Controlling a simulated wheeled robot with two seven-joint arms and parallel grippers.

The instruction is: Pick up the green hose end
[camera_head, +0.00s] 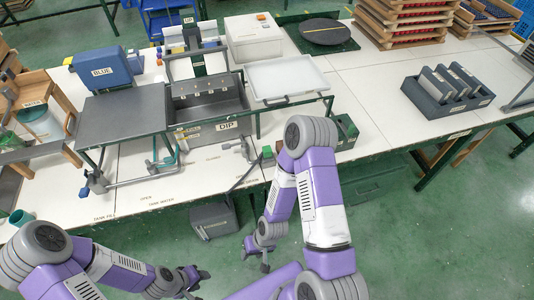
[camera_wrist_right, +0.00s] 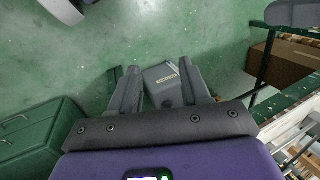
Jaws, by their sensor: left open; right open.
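A small green block-like end (camera_head: 267,152), which looks like the green hose end, lies on the white table to the right of the DIP tank. A thin dark line runs from near it down over the table's front edge. My right gripper (camera_head: 257,254) hangs below and in front of the table edge, apart from the green end. In the right wrist view the right gripper (camera_wrist_right: 160,88) is open and empty, above the floor. My left gripper (camera_head: 200,277) is low at the bottom of the head view, open, far from the green end.
A grey labelled box (camera_head: 212,221) stands on the floor by the table edge; it shows between my right fingers in the wrist view (camera_wrist_right: 166,78). The DIP tank (camera_head: 208,104), a white tray (camera_head: 287,78) and a dark slotted rack (camera_head: 447,92) are on the table. The right tabletop is partly clear.

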